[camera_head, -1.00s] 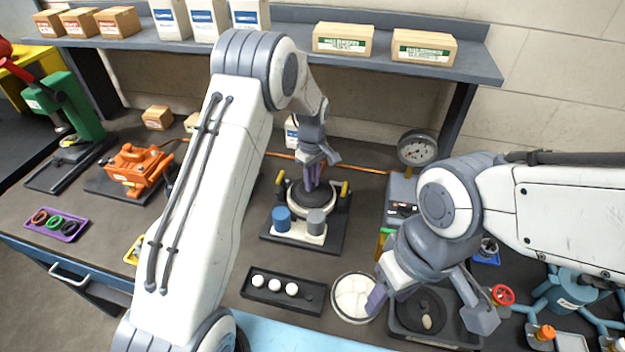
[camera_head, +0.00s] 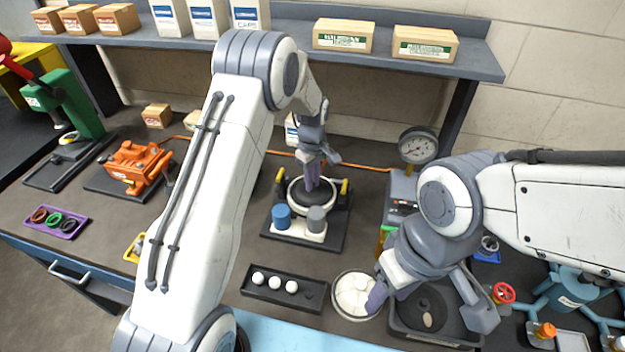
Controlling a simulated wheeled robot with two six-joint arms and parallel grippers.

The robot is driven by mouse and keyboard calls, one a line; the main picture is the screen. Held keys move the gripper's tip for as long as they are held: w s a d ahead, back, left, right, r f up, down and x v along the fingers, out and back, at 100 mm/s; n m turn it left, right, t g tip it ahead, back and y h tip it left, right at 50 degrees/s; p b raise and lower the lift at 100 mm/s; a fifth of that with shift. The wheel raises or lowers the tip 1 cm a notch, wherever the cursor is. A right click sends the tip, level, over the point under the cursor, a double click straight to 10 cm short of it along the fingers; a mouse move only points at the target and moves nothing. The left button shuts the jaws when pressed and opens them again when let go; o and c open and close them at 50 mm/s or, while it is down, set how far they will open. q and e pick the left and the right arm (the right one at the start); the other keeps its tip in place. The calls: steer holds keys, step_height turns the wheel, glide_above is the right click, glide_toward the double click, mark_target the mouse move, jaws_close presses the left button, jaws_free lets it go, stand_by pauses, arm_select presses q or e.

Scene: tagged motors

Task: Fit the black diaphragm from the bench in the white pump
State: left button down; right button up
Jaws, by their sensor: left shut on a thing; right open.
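The white pump (camera_head: 297,226) stands on a black base plate (camera_head: 330,243) in the middle of the bench, with a blue and a grey cylinder at its front and yellow-tipped clamps at its sides. The black diaphragm (camera_head: 312,199) is at the pump's round top, with a white rim around it. My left gripper (camera_head: 313,182) is shut on it from above; whether it is fully seated I cannot tell. My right gripper (camera_head: 428,308) is open over a dark tray (camera_head: 440,341), between the tray and a white round dish (camera_head: 345,313).
A black holder (camera_head: 262,296) with several white balls lies in front of the pump. A pressure gauge (camera_head: 418,145) stands to its right. An orange device (camera_head: 138,168) and a purple tray (camera_head: 57,222) are at the left. A shelf (camera_head: 290,38) with boxes runs behind.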

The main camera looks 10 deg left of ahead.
arm_select(q)
steer(key=shift+f+b, duration=0.3)
steer(key=shift+f, duration=0.25)
steer(key=c, duration=0.7)
jaws_free()
steer(key=shift+r+p, duration=2.25)
steer(key=shift+r, duration=0.8)
